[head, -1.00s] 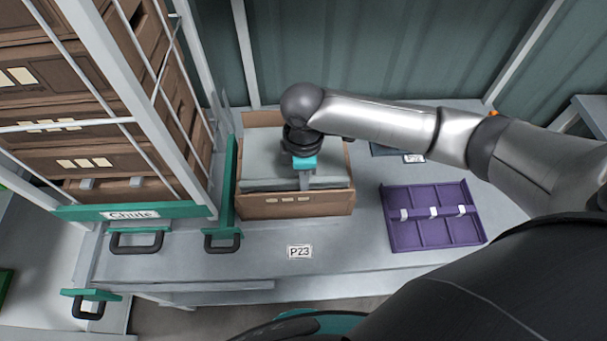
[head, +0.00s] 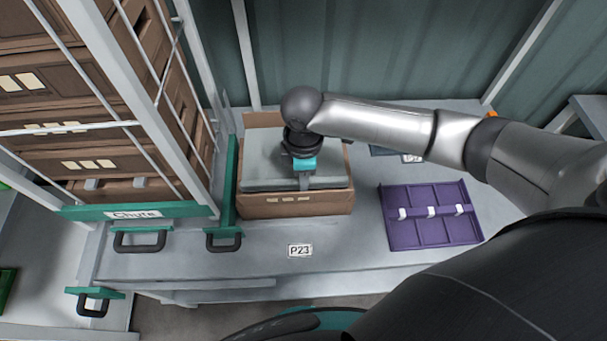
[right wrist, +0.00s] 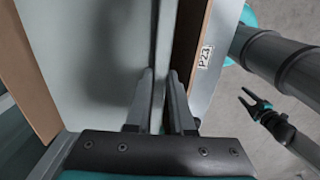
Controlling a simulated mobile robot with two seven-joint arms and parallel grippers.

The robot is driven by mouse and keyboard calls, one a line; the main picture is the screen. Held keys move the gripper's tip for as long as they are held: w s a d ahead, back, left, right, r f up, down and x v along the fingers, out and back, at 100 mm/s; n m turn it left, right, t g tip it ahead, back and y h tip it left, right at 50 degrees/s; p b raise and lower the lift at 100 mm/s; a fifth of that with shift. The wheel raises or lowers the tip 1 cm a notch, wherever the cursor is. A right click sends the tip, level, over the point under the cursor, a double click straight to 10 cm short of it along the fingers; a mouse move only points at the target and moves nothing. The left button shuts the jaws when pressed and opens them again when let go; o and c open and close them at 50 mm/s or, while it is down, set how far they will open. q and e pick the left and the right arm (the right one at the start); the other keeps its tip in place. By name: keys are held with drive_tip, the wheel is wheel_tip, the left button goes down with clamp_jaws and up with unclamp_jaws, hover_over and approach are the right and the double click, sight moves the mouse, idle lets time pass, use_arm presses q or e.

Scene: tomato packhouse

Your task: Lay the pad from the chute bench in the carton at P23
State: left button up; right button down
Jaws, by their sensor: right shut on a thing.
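The grey pad (head: 265,165) is at the mouth of the brown carton (head: 290,204), which stands behind the P23 label (head: 300,250). My right gripper (head: 304,184) is shut on the pad near its front edge, just inside the carton's front wall. In the right wrist view, the fingers (right wrist: 163,103) pinch the edge of the pad (right wrist: 90,60), with the carton wall (right wrist: 190,40) beside them. How deep the pad sits is hard to tell. My left gripper (right wrist: 247,101) shows open and empty over the floor in the right wrist view.
The Chute rack (head: 135,213), with stacked brown cartons, stands close left of the carton. A purple divided tray (head: 430,220) lies to the right on the bench. A dark flat item (head: 385,150) is partly hidden behind my right arm. Bench in front of the carton is clear.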

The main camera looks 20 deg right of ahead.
drive_tip(key=c, duration=0.7)
unclamp_jaws()
wheel_tip(320, 180, up, 5)
drive_tip(key=p, duration=0.6)
drive_tip(key=shift+f, duration=0.15)
idle(0.3)
